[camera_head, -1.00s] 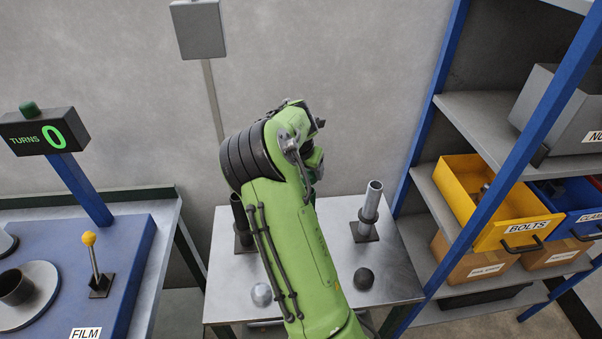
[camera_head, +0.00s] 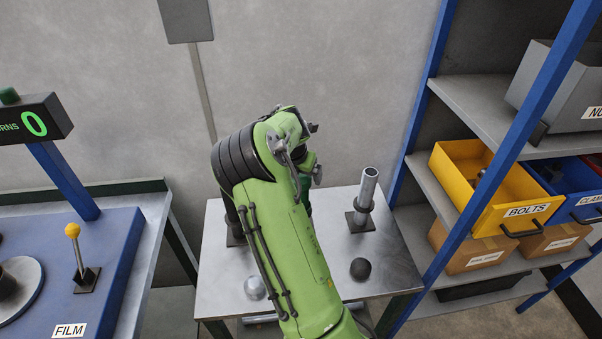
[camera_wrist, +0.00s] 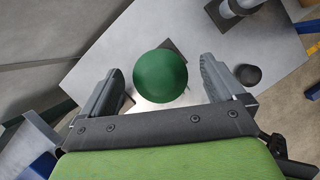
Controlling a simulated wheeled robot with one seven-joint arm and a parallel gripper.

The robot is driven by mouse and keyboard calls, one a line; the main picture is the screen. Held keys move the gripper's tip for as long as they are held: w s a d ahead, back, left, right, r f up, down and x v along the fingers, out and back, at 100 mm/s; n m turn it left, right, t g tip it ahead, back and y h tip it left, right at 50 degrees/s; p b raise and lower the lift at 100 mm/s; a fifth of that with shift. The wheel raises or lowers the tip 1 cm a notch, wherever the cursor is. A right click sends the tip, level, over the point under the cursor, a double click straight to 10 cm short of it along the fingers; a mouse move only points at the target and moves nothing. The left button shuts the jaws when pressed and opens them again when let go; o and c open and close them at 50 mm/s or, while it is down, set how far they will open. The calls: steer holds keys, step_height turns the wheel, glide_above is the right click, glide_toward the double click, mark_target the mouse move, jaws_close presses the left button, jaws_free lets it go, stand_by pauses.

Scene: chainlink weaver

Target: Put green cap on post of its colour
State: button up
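The green cap (camera_wrist: 162,76) is a dark green dome in the middle of the wrist view, seen from above. My gripper (camera_wrist: 160,66) is open, with one finger on each side of the dome and a visible gap to each. A dark square base plate (camera_wrist: 174,47) shows partly behind the dome. Whether the cap sits on a post there is hidden beneath it. In the head view my arm covers most of this spot; only a dark green sliver (camera_head: 305,190) shows beside it.
A grey metal post (camera_head: 366,190) stands on the table (camera_head: 400,270) at the right, and a dark post (camera_head: 233,220) at the left. A black dome (camera_head: 360,268) and a silver dome (camera_head: 254,287) lie in front. A blue-framed shelf (camera_head: 425,95) stands close on the right.

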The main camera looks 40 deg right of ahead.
steer(key=v, duration=1.5)
steer(key=shift+r+p, duration=0.35)
steer(key=shift+p, duration=0.05)
steer(key=shift+a, duration=0.1)
steer(key=s+a+r+m+t+y, duration=0.1)
steer(key=s+a+r+m+y, duration=0.1)
steer(key=s+a+m, duration=0.45)
steer(key=s+a+r+m+t+y, duration=0.2)
steer(key=s+a+r+m+y, duration=0.15)
steer(key=a+m, duration=0.5)
steer(key=s+a+f+m+h, duration=0.1)
steer(key=s+a+f+m, duration=0.2)
steer(key=s+a+m, duration=0.5)
steer(key=s+a, duration=0.1)
steer(key=s, duration=0.4)
steer(key=shift+s+a+t, duration=0.2)
steer(key=shift+a+t, duration=0.1)
